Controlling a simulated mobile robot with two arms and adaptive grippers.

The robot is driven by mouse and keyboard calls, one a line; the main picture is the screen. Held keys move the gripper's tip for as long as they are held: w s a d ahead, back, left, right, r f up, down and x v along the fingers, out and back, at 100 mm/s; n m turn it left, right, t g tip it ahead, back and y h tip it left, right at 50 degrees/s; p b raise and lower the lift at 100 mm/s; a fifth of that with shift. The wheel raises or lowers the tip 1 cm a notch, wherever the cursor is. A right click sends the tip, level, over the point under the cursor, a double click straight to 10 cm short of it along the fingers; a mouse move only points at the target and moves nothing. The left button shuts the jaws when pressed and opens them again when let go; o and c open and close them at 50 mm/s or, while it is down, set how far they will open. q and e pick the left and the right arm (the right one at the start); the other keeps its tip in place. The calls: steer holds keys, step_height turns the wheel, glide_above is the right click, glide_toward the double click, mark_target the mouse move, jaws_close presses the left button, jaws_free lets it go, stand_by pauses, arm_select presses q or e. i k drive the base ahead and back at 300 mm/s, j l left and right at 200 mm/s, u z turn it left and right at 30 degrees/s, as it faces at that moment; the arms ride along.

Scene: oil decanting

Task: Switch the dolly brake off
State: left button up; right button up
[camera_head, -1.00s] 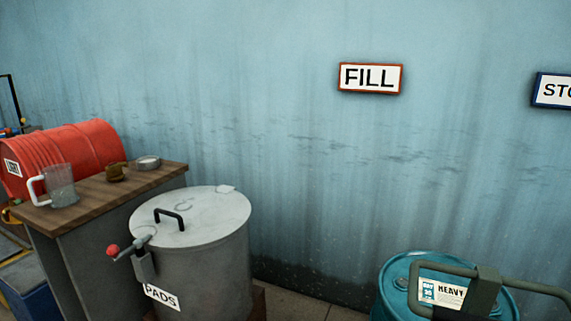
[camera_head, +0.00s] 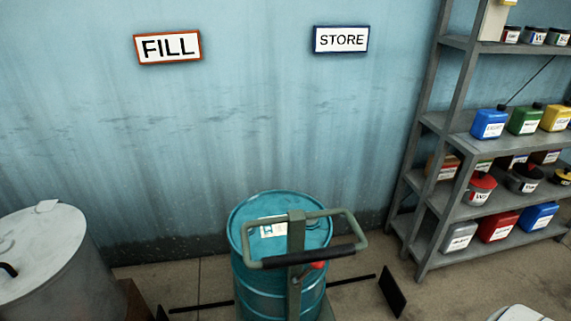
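A teal drum (camera_head: 262,207) stands upright at the lower middle of the head view. The dolly (camera_head: 296,230) is in front of it, with a grey-green upright post and a looped handle that has a dark grip (camera_head: 310,256). A small red part (camera_head: 318,265) shows just under the grip, beside the post; I cannot tell whether it is the brake or how it is set. The dolly's lower part and wheels are out of view. Neither of my grippers is in view.
A grey lidded bin (camera_head: 45,250) stands at the left. A metal shelf (camera_head: 425,225) with several bottles and cans is at the right. FILL (camera_head: 168,47) and STORE (camera_head: 340,39) signs hang on the wall. A dark plate (camera_head: 392,291) is near the floor right of the drum.

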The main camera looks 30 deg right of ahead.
mark_target(308, 271)
steer(key=k+z, duration=0.15)
steer(key=z, duration=1)
